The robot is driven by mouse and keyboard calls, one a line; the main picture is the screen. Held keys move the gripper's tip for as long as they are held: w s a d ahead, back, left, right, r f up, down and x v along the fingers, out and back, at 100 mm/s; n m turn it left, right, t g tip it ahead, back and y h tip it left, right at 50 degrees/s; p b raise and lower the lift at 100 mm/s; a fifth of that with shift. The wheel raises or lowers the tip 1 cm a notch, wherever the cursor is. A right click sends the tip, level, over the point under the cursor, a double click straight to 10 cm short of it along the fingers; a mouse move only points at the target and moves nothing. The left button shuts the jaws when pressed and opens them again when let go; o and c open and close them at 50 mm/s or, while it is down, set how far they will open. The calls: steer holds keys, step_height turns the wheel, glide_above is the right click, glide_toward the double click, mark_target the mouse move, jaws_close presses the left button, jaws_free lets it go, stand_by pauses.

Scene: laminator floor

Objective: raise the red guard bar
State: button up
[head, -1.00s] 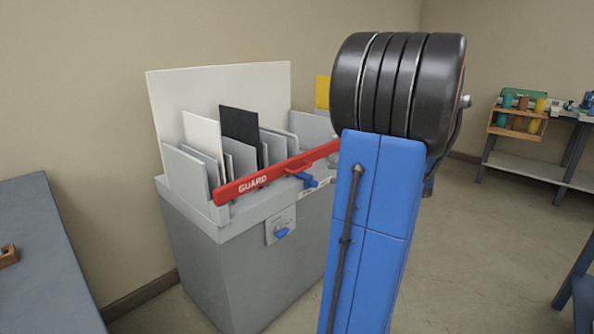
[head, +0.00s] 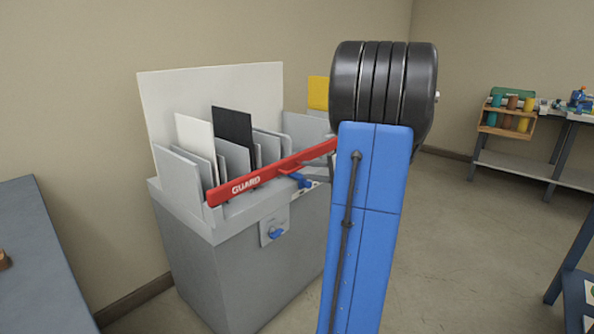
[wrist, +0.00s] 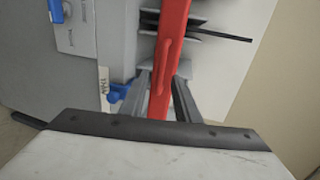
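The red guard bar (head: 262,177), lettered GUARD, lies low across the front of the grey slotted cabinet (head: 253,255), just above its top edge. Its right end is hidden behind my blue arm. In the wrist view the bar (wrist: 171,45) runs from the top edge down to my palm, with a raised grip on its face. My gripper (wrist: 161,85) has its two grey fingers apart, one on each side of the bar. I see no clear contact with it. In the head view my gripper is mostly hidden behind my arm.
Grey, white and black panels (head: 233,128) stand in the slots behind the bar. A blue lever (head: 299,180) sits under it, and a blue knob (head: 277,233) is on the cabinet front. A bench (head: 35,250) is at left, shelving (head: 530,168) far right. Open floor lies right of my arm.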

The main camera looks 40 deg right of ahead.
mark_target(298, 169)
steer(key=x, duration=0.6)
steer(key=shift+w, duration=0.2)
steer(key=shift+a, duration=0.1)
jaws_close()
